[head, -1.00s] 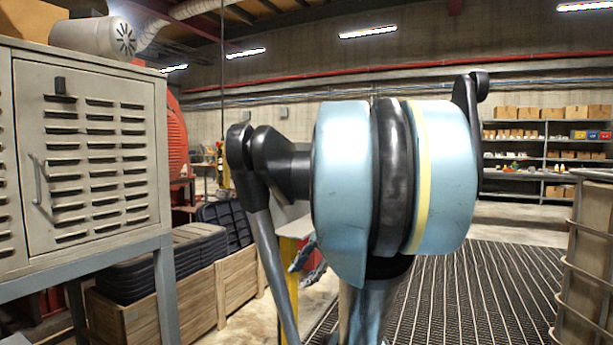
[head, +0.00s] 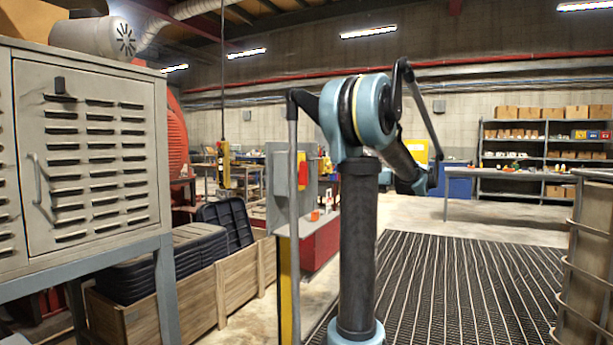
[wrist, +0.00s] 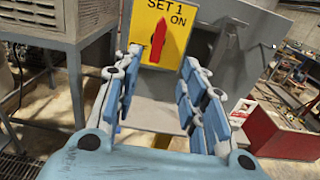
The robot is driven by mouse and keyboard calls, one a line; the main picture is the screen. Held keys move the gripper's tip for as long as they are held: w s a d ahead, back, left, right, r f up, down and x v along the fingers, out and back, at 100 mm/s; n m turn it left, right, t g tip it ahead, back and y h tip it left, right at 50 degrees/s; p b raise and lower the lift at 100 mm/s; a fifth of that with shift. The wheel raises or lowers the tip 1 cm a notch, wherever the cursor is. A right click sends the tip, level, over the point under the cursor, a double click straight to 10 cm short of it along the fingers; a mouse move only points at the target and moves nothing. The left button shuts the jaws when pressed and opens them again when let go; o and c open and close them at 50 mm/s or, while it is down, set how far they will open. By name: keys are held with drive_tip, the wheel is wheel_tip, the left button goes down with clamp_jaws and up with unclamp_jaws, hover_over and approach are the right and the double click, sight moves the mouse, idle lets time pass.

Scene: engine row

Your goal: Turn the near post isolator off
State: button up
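The isolator's yellow plate (wrist: 160,32) faces me in the wrist view, lettered "SET 1" and "ON". Its red handle (wrist: 158,40) stands almost upright, with its pointed end up, beside the word ON. In the head view a red and yellow switch (head: 303,172) shows edge-on at the grey post panel (head: 283,190); I cannot tell for sure that it is the same one. My gripper (wrist: 160,62) is open and empty, its blue-padded fingers spread to either side below the plate. The handle shows beyond the gap between them, apart from the fingers. I cannot make out my gripper in the head view.
A louvred grey cabinet (head: 90,150) stands at left, with wooden crates (head: 205,300) below and beyond it. A red cabinet (head: 322,247) is behind the post. A ribbed mat (head: 460,290) covers open floor at right, beside a barrel-like container (head: 590,265).

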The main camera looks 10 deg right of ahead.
sight(307, 171)
drive_tip(key=x, duration=1.7)
drive_tip(key=shift+w+a, duration=0.1)
drive_tip(key=shift+c, duration=0.5)
clamp_jaws()
